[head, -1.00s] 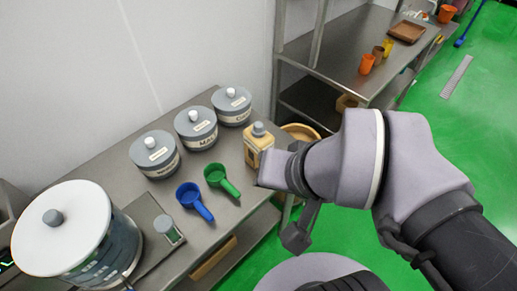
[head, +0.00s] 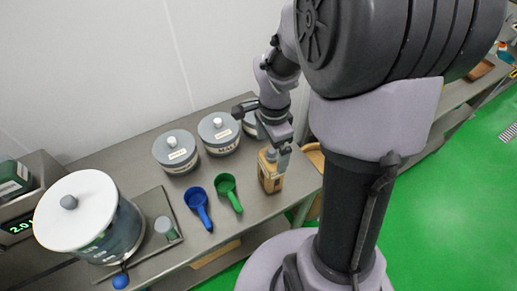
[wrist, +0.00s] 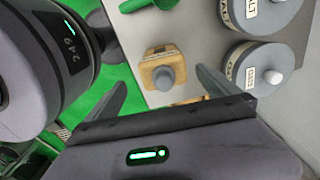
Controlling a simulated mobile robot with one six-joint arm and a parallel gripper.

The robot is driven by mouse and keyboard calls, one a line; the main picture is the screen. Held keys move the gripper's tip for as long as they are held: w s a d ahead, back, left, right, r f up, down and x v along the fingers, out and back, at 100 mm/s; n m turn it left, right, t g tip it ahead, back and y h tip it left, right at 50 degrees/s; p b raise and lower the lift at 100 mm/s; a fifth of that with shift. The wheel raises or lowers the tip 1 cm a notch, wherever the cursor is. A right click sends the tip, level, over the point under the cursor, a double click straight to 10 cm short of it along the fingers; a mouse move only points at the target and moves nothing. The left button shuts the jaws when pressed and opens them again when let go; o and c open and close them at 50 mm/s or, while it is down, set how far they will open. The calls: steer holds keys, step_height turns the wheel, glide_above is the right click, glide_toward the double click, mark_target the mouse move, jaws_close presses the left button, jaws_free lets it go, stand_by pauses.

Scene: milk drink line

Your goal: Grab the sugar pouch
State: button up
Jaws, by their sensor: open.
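The sugar pouch appears to be the tan, block-shaped pack with a grey cap (head: 270,178), standing upright near the right end of the steel table; its label is not readable. It also shows in the wrist view (wrist: 160,75), cap towards the camera, between and beyond my fingers. My gripper (head: 282,152) is at the pouch's upper part in the head view and hides some of it. In the wrist view my gripper (wrist: 161,78) is open, one finger on each side of the pack. I cannot tell whether a finger touches it.
Grey lidded jars (head: 218,133) stand behind the pouch, one partly behind my arm. A green scoop (head: 228,190) and a blue scoop (head: 198,207) lie to its left. A large white-lidded container (head: 88,222) stands further left. Table front has bare room.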

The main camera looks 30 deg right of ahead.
mark_target(271, 164)
steer(key=f+b, duration=0.1)
steer(key=f, duration=0.2)
steer(key=f+b, duration=0.1)
steer(key=f, duration=0.2)
steer(key=f+b, duration=0.1)
steer(key=f, duration=0.2)
steer(key=shift+w+d+f, duration=0.15)
steer(key=shift+w+d, duration=0.1)
steer(key=shift+d, duration=0.1)
steer(key=shift+c, duration=0.2)
steer(key=c, duration=2.1)
steer(key=shift+r, duration=0.25)
